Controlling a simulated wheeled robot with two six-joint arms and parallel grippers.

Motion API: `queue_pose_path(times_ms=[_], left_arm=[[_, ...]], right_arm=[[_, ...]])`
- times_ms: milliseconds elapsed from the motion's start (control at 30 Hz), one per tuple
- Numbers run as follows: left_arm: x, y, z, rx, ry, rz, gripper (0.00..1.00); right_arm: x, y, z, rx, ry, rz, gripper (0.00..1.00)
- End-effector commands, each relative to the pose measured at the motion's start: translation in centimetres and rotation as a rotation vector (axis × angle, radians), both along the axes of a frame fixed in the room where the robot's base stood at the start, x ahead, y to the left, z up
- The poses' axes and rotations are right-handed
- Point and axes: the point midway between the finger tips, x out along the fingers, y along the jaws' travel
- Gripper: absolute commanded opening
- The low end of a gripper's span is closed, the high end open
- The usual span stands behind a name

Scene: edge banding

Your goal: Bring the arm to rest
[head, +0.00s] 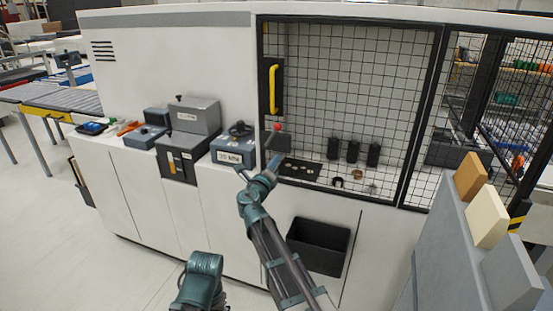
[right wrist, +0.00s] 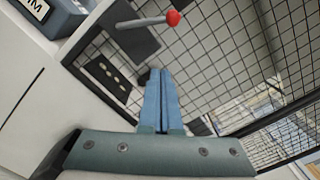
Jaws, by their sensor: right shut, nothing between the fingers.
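My right arm comes up from the bottom of the head view. Its right gripper (head: 274,162) has blue fingers and is in front of the machine, just below a lever with a red knob (head: 277,127). In the right wrist view the two blue fingers of the gripper (right wrist: 160,72) lie side by side, shut with nothing between them. The red knob (right wrist: 173,18) on its grey rod is beyond the fingertips there; the fingers look apart from it. A teal part of my left arm shows at the bottom of the head view, but its gripper is not visible.
The machine's mesh door (head: 345,85) has a yellow handle (head: 273,88). Grey boxes (head: 195,115) and a labelled unit (head: 233,150) stand on the ledge. A black bin (head: 318,245) is below. A grey rack with panels (head: 488,215) stands at right. Floor at left is clear.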

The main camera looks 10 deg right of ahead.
Motion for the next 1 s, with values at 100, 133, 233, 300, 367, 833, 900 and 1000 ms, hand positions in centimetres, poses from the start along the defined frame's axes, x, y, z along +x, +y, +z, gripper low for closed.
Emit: queue_pose_path(times_ms=[100,133,233,300,367,833,900,1000], left_arm=[[0.0,0.0,0.0,0.0,0.0,0.0,0.92],[0.0,0.0,0.0,0.0,0.0,0.0,0.92],[0.0,0.0,0.0,0.0,0.0,0.0,0.92],[0.0,0.0,0.0,0.0,0.0,0.0,0.92],[0.0,0.0,0.0,0.0,0.0,0.0,0.92],[0.0,0.0,0.0,0.0,0.0,0.0,0.92],[0.0,0.0,0.0,0.0,0.0,0.0,0.92],[0.0,0.0,0.0,0.0,0.0,0.0,0.92]], right_arm=[[0.1,0.0,0.0,0.0,0.0,0.0,0.0],[0.1,0.0,0.0,0.0,0.0,0.0,0.0],[-0.2,0.0,-0.1,0.025,-0.006,-0.004,0.0],[-1.0,-0.2,-0.7,0.106,-0.031,-0.021,0.0],[-2.1,-0.4,-1.5,0.236,-0.071,-0.05,0.0],[-19.0,3.2,-15.9,1.662,-0.613,-0.826,0.0],[-22.2,4.9,-17.9,1.795,-0.704,-1.017,0.0],[-26.6,7.4,-20.1,1.918,-0.839,-1.307,0.0]])
